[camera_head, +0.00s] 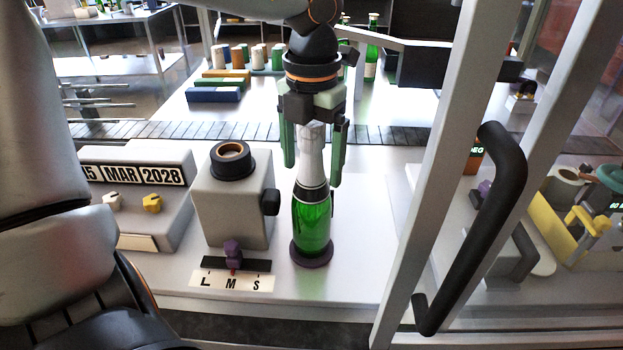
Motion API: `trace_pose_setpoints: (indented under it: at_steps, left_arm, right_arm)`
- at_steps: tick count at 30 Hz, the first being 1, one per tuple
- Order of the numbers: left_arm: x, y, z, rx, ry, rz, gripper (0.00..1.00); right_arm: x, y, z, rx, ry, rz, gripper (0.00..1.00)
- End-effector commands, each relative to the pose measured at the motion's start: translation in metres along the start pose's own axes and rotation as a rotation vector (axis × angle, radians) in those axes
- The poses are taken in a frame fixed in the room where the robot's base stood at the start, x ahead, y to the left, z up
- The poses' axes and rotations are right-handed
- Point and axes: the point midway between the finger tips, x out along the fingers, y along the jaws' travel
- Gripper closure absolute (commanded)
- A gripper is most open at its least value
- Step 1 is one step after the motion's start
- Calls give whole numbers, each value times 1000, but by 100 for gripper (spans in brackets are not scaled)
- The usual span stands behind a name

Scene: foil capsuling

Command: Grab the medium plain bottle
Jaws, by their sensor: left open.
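A green bottle (311,215) with a silver-white foil neck and a black collar stands upright on a dark round pad (311,252), right of the grey machine box. My left gripper (312,172) points down over it, open, with one green-grey finger on each side of the foil neck. I see gaps between the fingers and the neck. Another green bottle (371,52) stands upright at the back; part of a further one is hidden behind my arm. I cannot tell from the picture which is the medium plain one. My right gripper is not in view.
The grey machine box (233,205) has a black round top opening and a purple selector (233,252) over L, M, S marks. A date block (135,200) reads MAR 2028. A door frame with a black handle (485,220) stands at the right. Coloured blocks (222,78) lie behind the conveyor.

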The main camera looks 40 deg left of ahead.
Motion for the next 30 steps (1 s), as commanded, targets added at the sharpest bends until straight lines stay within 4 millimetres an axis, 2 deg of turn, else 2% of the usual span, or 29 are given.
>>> trace_pose_setpoints:
  at_steps: [8,30]
  left_arm:
    - [4,0,0,1,-2,0,11]
    - [3,0,0,1,-2,0,94]
  right_arm:
    - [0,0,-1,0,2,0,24]
    - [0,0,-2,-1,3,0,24]
